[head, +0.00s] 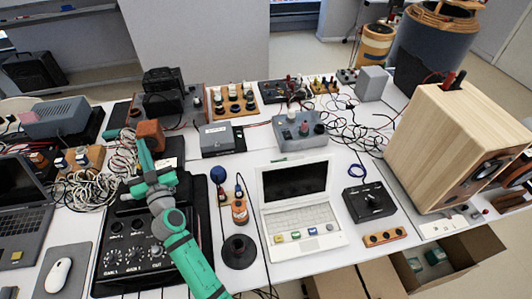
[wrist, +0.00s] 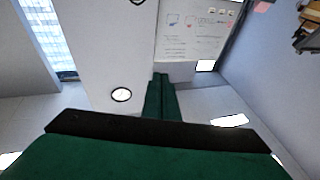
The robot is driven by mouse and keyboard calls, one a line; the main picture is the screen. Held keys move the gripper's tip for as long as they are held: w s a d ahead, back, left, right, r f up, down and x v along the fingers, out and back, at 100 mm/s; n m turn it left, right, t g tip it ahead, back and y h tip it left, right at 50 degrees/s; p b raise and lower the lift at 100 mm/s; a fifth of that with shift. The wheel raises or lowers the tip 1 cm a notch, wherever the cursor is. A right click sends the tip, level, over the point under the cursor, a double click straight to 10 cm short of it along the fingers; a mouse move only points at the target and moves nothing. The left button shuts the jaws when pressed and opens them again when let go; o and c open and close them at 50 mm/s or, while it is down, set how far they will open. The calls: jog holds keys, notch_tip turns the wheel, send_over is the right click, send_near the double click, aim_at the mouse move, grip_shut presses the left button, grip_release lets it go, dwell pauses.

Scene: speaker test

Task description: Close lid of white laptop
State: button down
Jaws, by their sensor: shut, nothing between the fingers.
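The white laptop (head: 303,218) stands on the table right of centre in the head view. Its lid (head: 296,181) is open and raised, with a dark screen facing me. Several small coloured pieces lie on its front edge. My green gripper is up and to the left of the laptop, clear of it, at the end of my arm above the black control box. In the wrist view the gripper's fingers (wrist: 161,82) are together with nothing between them. That view shows walls and lights, and the laptop is not in it.
A black box with a knob (head: 369,203) stands right of the laptop, and a wooden speaker (head: 429,146) farther right.

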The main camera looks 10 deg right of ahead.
jog(key=w+d+f+g+h, duration=0.2)
jog(key=w+d+f+h, duration=0.35)
jog(key=w+d, duration=0.2)
jog(key=w+d+f+g+h, duration=0.2)
jog(key=w+d+f+h, duration=0.35)
jog(key=w+d, duration=0.2)
jog(key=d+f+m+g+h, duration=0.15)
jog(key=d+g+h, duration=0.35)
jog(key=d, duration=0.6)
jog(key=s+d+r+g+h, duration=0.3)
jog(key=s+d+g+h, duration=0.1)
jog(key=s+d+g, duration=0.3)
jog(key=s+d+r+m+g+h, duration=0.1)
jog(key=s+d+r+g+h, duration=0.2)
jog(key=s+d+g+h, duration=0.2)
jog(key=shift+s+d+r+g, duration=0.3)
jog(key=shift+s+d+g, duration=1.4)
jog(key=shift+s+d, duration=1.9)
jog(key=shift+s+a, duration=0.4)
